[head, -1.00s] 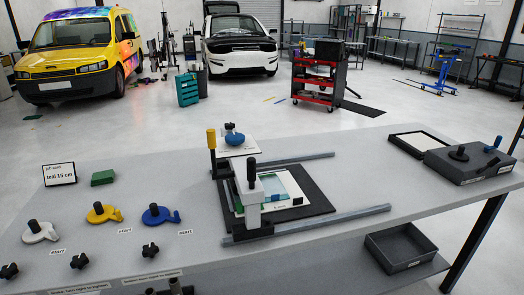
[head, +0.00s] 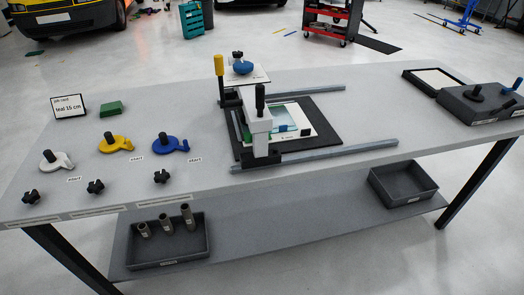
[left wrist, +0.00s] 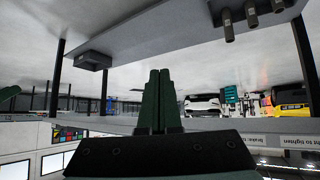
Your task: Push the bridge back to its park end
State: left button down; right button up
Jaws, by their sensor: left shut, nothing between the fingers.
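The bridge (head: 257,136), a white and black gantry with a black handle (head: 260,98), stands upright at the left part of two grey rails. The near rail (head: 340,152) runs on to its right, and the far rail (head: 350,88) lies behind. A black mat (head: 325,135) with a printed teal and white sheet (head: 292,120) lies between the rails, partly under the bridge. My left gripper (left wrist: 158,78) shows only in the left wrist view, shut and empty, apart from the bridge. That view is upside down. My right gripper is in neither view.
White (head: 55,160), yellow (head: 115,144) and blue (head: 170,143) levers and several black knobs stand at the left of the table. A yellow-topped post (head: 219,64) is behind the bridge. A grey box (head: 480,103) is at the right. Bins (head: 404,186) sit on the lower shelf.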

pick_arm(q)
jog(key=w+r+n+t+h+b, duration=0.1)
jog(key=w+r+n+t+h, duration=0.1)
jog(key=w+r+n, duration=0.5)
jog(key=w+r+n+t+h+b, duration=0.15)
jog(key=w+r, duration=0.25)
jog(key=w, duration=0.7)
jog(key=w+r+n+t+h, duration=0.1)
jog(key=w+r+n, duration=0.25)
jog(key=r, duration=0.45)
jog(key=w+r+n+t+h, duration=0.2)
jog(key=w+r, duration=0.3)
jog(key=r, duration=0.2)
jog(key=shift+s+d+x, duration=0.25)
jog(key=shift+d+x, duration=0.2)
jog(key=shift+x, duration=1.7)
jog(key=shift+s+d+x, duration=0.25)
jog(key=shift+d+x, duration=0.15)
jog(key=shift+x, duration=1.8)
jog(key=shift+s+d+x, duration=0.2)
jog(key=shift+d+x, duration=0.25)
jog(key=shift+x, duration=1.7)
